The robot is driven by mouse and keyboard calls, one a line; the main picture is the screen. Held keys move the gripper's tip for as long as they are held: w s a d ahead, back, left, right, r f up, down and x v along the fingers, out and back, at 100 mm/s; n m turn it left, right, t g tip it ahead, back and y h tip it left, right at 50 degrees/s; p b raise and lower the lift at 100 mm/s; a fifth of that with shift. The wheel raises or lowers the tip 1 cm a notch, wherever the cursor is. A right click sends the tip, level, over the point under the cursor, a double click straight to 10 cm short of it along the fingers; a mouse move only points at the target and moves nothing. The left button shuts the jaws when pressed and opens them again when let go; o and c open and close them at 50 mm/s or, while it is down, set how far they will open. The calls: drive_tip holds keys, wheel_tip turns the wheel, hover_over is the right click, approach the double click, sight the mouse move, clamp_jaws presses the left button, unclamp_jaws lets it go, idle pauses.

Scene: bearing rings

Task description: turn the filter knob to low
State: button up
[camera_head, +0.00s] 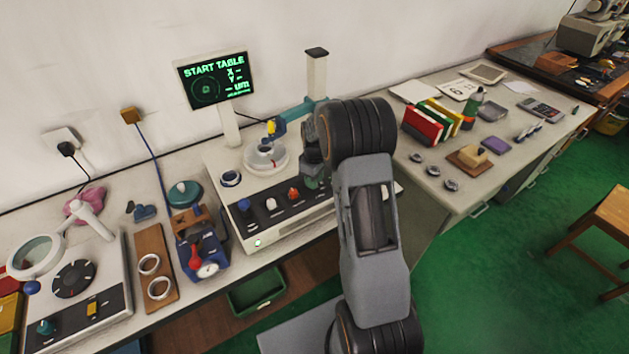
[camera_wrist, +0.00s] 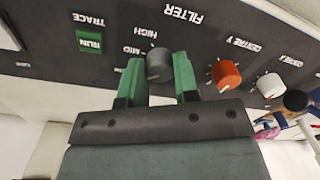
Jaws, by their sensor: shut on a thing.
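The grey filter knob (camera_wrist: 158,66) is on the dark control panel (camera_wrist: 120,22) in the wrist view, below the word FILTER. My gripper (camera_wrist: 159,62) has its green fingers on both sides of the knob, shut on it. HIGH and MID are readable beside the knob; no LOW label can be read, and that side is covered by my fingers. A small mark shows near the knob's upper edge, but I cannot tell its exact setting. In the head view my gripper (camera_head: 312,180) is at the right part of the panel and hides the knob.
An orange knob (camera_wrist: 225,75) and a white knob (camera_wrist: 270,85) sit close to the right of my fingers. A green RUN button (camera_wrist: 90,41) is at the left. In the head view, a round table (camera_head: 266,158) and a monitor (camera_head: 216,80) stand behind the panel.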

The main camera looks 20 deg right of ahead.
idle(0.4)
drive_tip(key=o, duration=0.9)
drive_tip(key=r, duration=0.7)
drive_tip(key=r+b, duration=0.1)
drive_tip(key=r, duration=0.6)
drive_tip(key=shift+w+d, duration=0.15)
drive_tip(key=shift+d, duration=0.05)
drive_tip(key=shift+f, duration=0.1)
